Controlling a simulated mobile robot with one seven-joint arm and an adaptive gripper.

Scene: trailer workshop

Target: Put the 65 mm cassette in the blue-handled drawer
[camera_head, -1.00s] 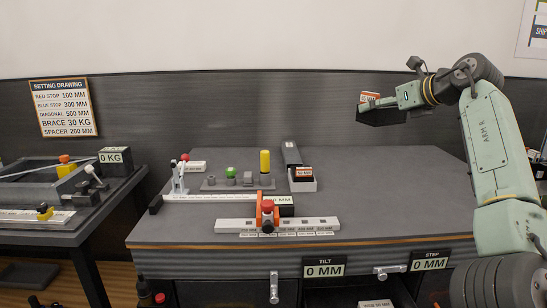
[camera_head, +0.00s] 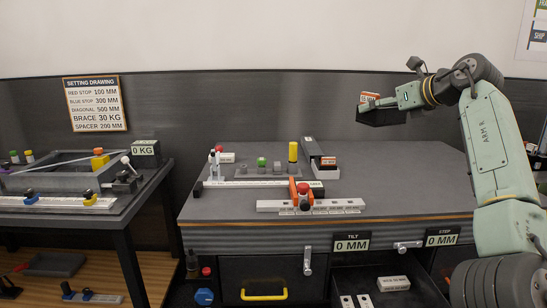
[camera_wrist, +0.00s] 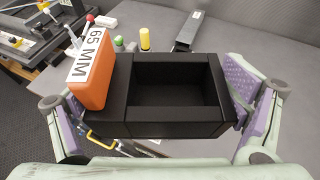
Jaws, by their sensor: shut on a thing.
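The 65 mm cassette is a black open-topped box (camera_wrist: 180,95) with an orange block labelled 65 MM (camera_wrist: 90,68) at its left end in the wrist view. My gripper (camera_wrist: 160,112) is shut on the cassette, its purple-padded fingers on either side. In the head view the cassette (camera_head: 378,117) hangs in the air at upper right, above the bench's far right part, held by my gripper (camera_head: 388,104). No blue handle shows clearly. A blue hexagonal piece (camera_head: 204,296) shows at the lower left of the bench front.
The grey bench (camera_head: 410,180) carries a slotted white rail (camera_head: 340,206), posts and a tray with a red block (camera_head: 328,163). A drawer front with a yellow handle (camera_head: 264,295) is below. To its right an open drawer space (camera_head: 350,284) holds pale labelled blocks.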

